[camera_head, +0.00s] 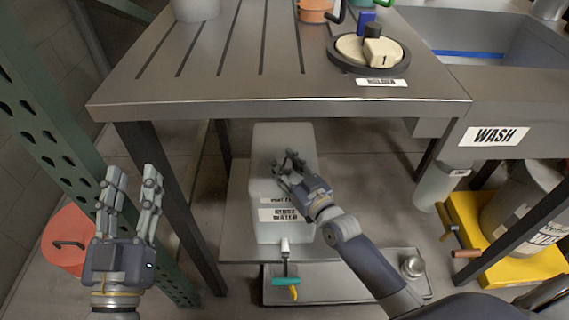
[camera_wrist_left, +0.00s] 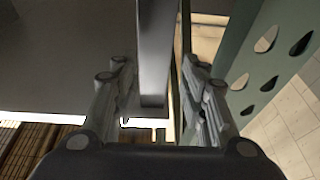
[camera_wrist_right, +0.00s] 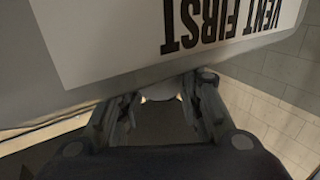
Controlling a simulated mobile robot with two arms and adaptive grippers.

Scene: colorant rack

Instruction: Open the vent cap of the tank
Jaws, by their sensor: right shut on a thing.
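In the right wrist view a small pale part of the vent cap (camera_wrist_right: 160,97) shows between the fingertips, under a "VENT FIRST" label (camera_wrist_right: 222,22). My left gripper (camera_head: 132,190) is open and empty, left of the table leg.
The steel table (camera_head: 270,108) overhangs the tank closely. A table leg (camera_head: 180,210) and a green rack post (camera_head: 62,145) flank my left gripper. A grey tray (camera_head: 325,290) and a teal-and-yellow tap (camera_head: 287,283) are in front; a yellow stand (camera_head: 470,225) is right.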

